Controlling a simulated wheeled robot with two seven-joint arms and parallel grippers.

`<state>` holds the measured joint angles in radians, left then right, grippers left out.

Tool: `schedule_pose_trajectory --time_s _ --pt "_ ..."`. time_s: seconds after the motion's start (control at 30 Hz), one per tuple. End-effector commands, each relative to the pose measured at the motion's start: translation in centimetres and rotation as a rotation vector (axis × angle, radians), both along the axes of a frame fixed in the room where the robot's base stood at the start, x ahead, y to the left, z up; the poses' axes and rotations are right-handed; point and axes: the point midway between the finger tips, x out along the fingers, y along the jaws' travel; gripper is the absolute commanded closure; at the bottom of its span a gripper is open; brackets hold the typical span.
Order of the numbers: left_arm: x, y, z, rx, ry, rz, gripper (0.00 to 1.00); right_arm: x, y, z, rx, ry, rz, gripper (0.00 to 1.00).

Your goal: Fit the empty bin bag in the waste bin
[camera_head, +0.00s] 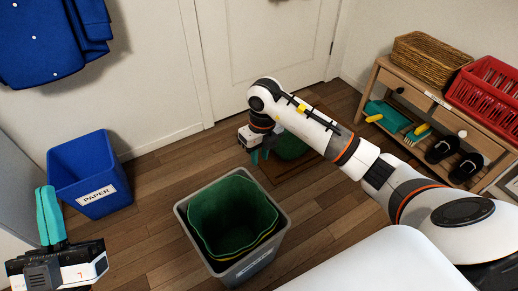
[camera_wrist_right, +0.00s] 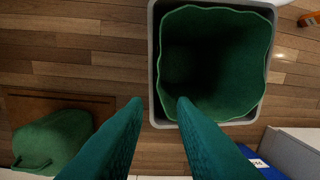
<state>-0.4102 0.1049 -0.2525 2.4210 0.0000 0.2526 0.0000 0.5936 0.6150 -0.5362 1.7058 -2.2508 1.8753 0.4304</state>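The empty bin bag (camera_head: 232,215) is green and sits inside the grey waste bin (camera_head: 190,232), lining it with a wavy open mouth. A thin yellow line shows along its lower right edge. In the right wrist view the bag (camera_wrist_right: 214,60) lies inside the bin's pale rim (camera_wrist_right: 154,60). My right gripper (camera_head: 260,157) is beyond the bin in the head view; in its wrist view its teal fingers (camera_wrist_right: 160,100) are apart and empty, near the bin's edge. My left gripper (camera_head: 48,200) is at the lower left, fingers up and together, holding nothing visible.
A second green bag (camera_wrist_right: 52,142) lies on a brown mat (camera_wrist_right: 60,104) before the door. A blue PAPER bin (camera_head: 92,172) stands at the left. A wooden shelf (camera_head: 440,112) with baskets and slippers stands at the right. Floor around the waste bin is clear.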

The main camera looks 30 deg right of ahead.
Motion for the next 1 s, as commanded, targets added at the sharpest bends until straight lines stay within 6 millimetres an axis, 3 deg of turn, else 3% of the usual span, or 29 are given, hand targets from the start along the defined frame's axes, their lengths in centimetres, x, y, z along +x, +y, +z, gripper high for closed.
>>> schedule_pose_trajectory --time_s 0.07,0.13,0.17,0.27,0.3,0.37,0.4,0.47,0.57,0.6,0.7,0.83,1.0 --pt "0.2 0.0 -0.2 0.005 0.015 0.001 1.00 -0.4 1.2 -0.1 0.042 0.002 0.022 0.76" --pt "0.2 0.0 -0.3 0.006 0.020 0.001 1.00 -1.4 3.9 -0.6 0.147 0.006 0.068 0.76" --pt "0.2 0.0 -0.3 0.006 0.021 0.001 1.00 -2.1 5.6 -0.8 0.216 0.009 0.095 0.76" --pt "0.2 0.0 -0.3 0.006 0.020 0.001 1.00 -5.6 13.1 0.0 0.551 0.020 0.191 0.76" --pt "0.2 0.0 -0.3 0.006 0.020 0.001 1.00 -7.4 16.5 1.3 0.724 0.026 0.217 0.76" --pt "0.2 0.0 -0.3 0.006 0.019 0.001 1.00 -10.3 20.8 4.4 1.008 0.037 0.228 0.76" --pt "0.2 0.0 -0.3 0.006 0.019 0.001 1.00 -12.0 22.9 7.1 1.196 0.044 0.213 0.76" --pt "0.2 0.0 -0.2 0.006 0.019 0.001 1.00 -13.9 24.8 11.5 1.468 0.062 0.156 0.76" --pt "0.2 0.0 -0.2 0.005 0.018 0.001 1.00 -15.3 24.6 18.6 1.889 0.104 -0.030 0.76" --pt "0.2 0.0 -0.2 0.005 0.018 0.001 1.00 -15.3 23.7 21.0 2.042 0.129 -0.135 0.76" --pt "0.2 0.0 -0.2 0.005 0.018 0.001 1.00 -14.4 19.9 25.0 2.355 0.216 -0.454 0.76" --pt "0.2 0.0 -0.2 0.005 0.018 0.001 1.00 -12.9 15.0 25.8 2.581 0.368 -0.880 0.76" --pt "0.2 0.0 -0.2 0.005 0.018 0.001 1.00 -12.0 12.0 24.4 2.657 0.542 -1.237 0.76"
